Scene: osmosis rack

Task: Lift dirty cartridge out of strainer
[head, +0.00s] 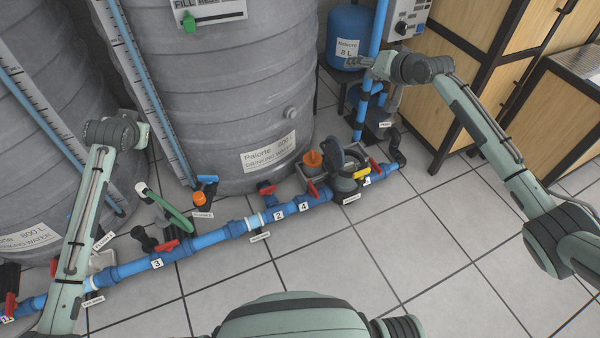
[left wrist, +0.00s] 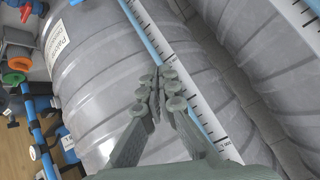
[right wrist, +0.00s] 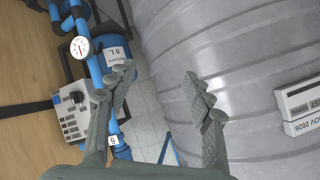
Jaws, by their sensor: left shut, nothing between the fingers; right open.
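The strainer (head: 345,168) appears to be the grey round fitting on the blue pipe, right of centre in the head view. A dirty cartridge cannot be made out in it. My right gripper (head: 362,66) is high at the back, near the blue vessel and well apart from the strainer. In the right wrist view my right gripper (right wrist: 159,80) is open and empty. My left gripper (left wrist: 164,82) is shut and empty beside the grey tank, far left of the strainer. Its fingers are hard to see in the head view.
An orange piece (head: 313,160) stands beside the strainer. Large grey tanks (head: 225,85) fill the back. The blue pipe (head: 210,238) with red valve handles (head: 166,246) runs along the floor. A wooden cabinet (head: 500,45) is at right. The tiled floor (head: 400,250) in front is clear.

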